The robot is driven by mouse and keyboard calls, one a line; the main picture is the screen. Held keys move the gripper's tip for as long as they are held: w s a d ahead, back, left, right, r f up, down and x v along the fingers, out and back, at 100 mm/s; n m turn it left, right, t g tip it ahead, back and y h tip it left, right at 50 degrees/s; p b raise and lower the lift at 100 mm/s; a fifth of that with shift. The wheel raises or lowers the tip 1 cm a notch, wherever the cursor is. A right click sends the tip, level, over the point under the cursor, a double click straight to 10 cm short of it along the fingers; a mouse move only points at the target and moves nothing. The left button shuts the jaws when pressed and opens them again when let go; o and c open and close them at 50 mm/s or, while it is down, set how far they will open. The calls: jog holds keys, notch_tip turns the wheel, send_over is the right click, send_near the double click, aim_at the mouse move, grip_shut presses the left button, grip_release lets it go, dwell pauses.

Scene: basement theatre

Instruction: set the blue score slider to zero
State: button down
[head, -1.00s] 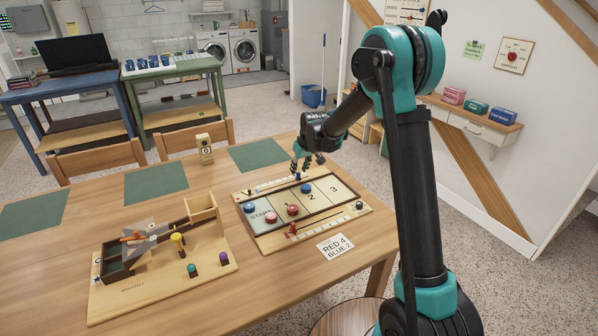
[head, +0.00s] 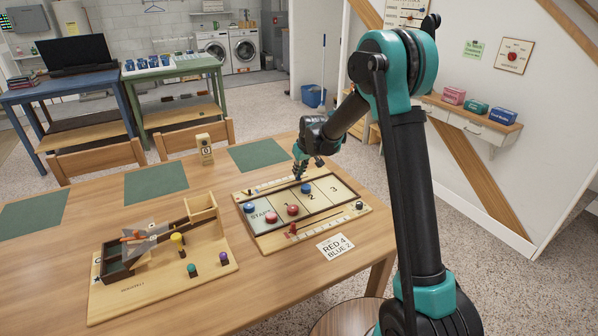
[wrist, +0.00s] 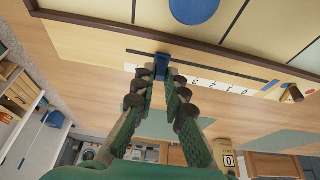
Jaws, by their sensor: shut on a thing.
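The game board (head: 262,238) lies on the wooden table, with a score track along each long side. My gripper (head: 300,172) is down at the far track. In the wrist view its fingers (wrist: 161,80) are closed around the small blue score slider (wrist: 161,64), which stands in the slot of that track. Printed numbers (wrist: 225,88) run along the track to the right of the slider there; the mark at the slider is hidden by the fingers. The red slider (head: 293,229) stands on the near track.
Red and blue pucks (head: 272,218) lie on the board. A card (head: 335,247) reading RED 4 and apparently BLUE 2 lies in front. A wooden ramp toy (head: 150,285) stands left. A small counter block showing 0 (head: 206,150) stands behind the board.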

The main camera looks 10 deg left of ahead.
jog(key=s+a, duration=0.3)
jog(key=a, duration=0.1)
jog(key=s+a, duration=0.2)
jog(key=a, duration=0.2)
jog(key=s+a, duration=0.3)
jog(key=a, duration=0.1)
jog(key=shift+s+a, duration=0.35)
jog(key=c, duration=1.6)
grip_release()
jog(key=shift+a, duration=0.15)
jog(key=shift+o, duration=0.2)
jog(key=shift+r, duration=0.1)
jog(key=shift+s+d+r, duration=0.1)
jog(key=shift+d+r, duration=0.1)
jog(key=shift+r, duration=0.05)
jog(key=v, duration=1.1)
jog(key=shift+r, duration=0.15)
